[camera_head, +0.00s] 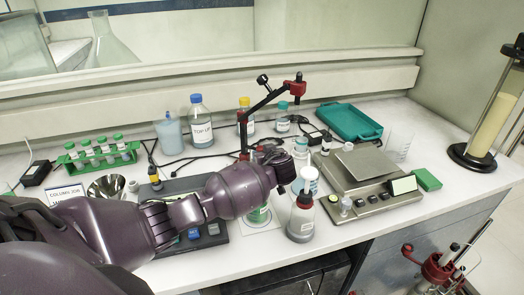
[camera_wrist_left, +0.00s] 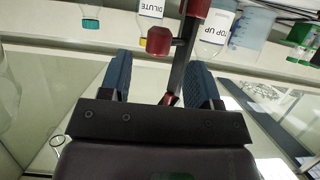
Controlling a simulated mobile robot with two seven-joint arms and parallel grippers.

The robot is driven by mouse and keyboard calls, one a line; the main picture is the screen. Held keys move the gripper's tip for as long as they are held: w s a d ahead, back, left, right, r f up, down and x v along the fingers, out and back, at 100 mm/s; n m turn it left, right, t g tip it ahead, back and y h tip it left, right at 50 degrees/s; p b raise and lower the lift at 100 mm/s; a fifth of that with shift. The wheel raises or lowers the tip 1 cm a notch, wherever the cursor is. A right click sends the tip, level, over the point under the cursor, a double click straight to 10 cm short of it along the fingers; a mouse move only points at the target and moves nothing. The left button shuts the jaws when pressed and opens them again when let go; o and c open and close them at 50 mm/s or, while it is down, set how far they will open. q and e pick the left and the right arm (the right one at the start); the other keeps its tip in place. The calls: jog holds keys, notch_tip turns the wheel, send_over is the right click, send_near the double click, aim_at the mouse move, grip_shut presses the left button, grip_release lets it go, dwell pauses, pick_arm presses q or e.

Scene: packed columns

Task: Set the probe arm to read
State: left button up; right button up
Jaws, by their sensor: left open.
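The probe arm (camera_head: 265,103) is a thin black linkage with red joints, on an upright post behind my left wrist. Its upper link slants up to the right to a red joint (camera_head: 297,86). My left gripper (camera_wrist_left: 162,64) is open, with one blue finger on each side of the probe arm's dark link (camera_wrist_left: 183,55) and red parts. I cannot tell if a finger touches it. In the head view the gripper is mostly hidden by my purple wrist. A vessel with a green band (camera_head: 258,214) stands below the wrist, partly covered. My right gripper is not in view.
The TOP UP bottle (camera_head: 201,128) and a yellow-capped bottle (camera_head: 245,118) stand behind. A red-necked bottle (camera_head: 301,218) stands close right of my wrist. Farther right are a balance (camera_head: 358,165) and a teal tray (camera_head: 349,121). A green tube rack (camera_head: 100,153) is at left.

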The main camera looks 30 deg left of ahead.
pick_arm(q)
jog(key=shift+x, duration=2.5)
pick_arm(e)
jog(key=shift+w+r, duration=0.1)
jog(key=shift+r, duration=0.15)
